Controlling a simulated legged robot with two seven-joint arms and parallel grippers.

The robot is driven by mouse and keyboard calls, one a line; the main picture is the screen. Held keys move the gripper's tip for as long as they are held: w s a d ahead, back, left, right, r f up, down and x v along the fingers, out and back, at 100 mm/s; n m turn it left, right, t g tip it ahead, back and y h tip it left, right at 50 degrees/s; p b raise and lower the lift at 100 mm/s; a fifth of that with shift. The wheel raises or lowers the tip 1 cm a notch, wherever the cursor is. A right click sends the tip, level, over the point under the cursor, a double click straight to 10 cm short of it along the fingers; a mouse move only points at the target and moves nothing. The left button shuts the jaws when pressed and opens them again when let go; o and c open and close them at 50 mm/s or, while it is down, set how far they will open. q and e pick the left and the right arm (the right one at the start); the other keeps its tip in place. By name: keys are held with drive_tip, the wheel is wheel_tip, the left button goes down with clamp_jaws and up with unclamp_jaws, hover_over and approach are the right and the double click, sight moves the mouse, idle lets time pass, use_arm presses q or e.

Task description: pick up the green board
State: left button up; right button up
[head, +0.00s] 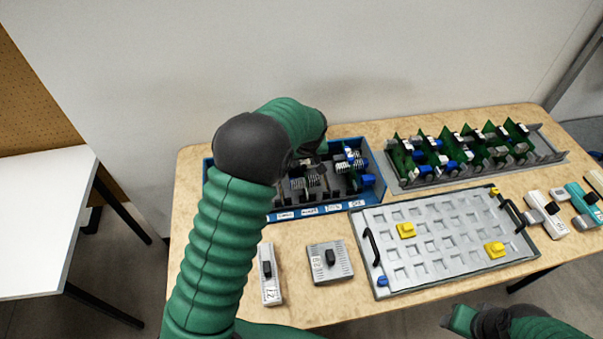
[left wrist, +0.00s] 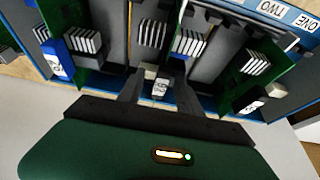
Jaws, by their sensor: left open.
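Green boards stand upright in the blue-edged box (head: 316,212) at the back of the table. In the left wrist view one green board (left wrist: 98,22) is at the left and another (left wrist: 238,70) at the right. They carry grey finned blocks and blue or black parts. My left gripper (left wrist: 155,92) is open over the box, its two dark fingers around a small white block (left wrist: 160,84). I cannot tell whether they touch it. In the head view my left arm hides the left part of the box and most of the gripper.
A grey rack (head: 548,150) of several green boards stands at the back right. A grey tray (head: 440,262) with handles and yellow pieces lies in front. Two grey modules (head: 329,262) (head: 269,275) lie at the front left. My right arm shows at the bottom edge.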

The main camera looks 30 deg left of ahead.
use_arm(q)
drive_tip(key=shift+s+r, duration=0.1)
drive_tip(key=shift+s, duration=0.05)
drive_tip(key=c, duration=0.4)
clamp_jaws()
drive_tip(key=shift+r, duration=0.1)
drive_tip(key=shift+r, duration=0.15)
wheel_tip(320, 180, up, 18)
drive_tip(key=shift+f+p, duration=0.2)
drive_tip(key=shift+p, duration=0.2)
drive_tip(key=shift+c, duration=1.4)
unclamp_jaws()
clamp_jaws()
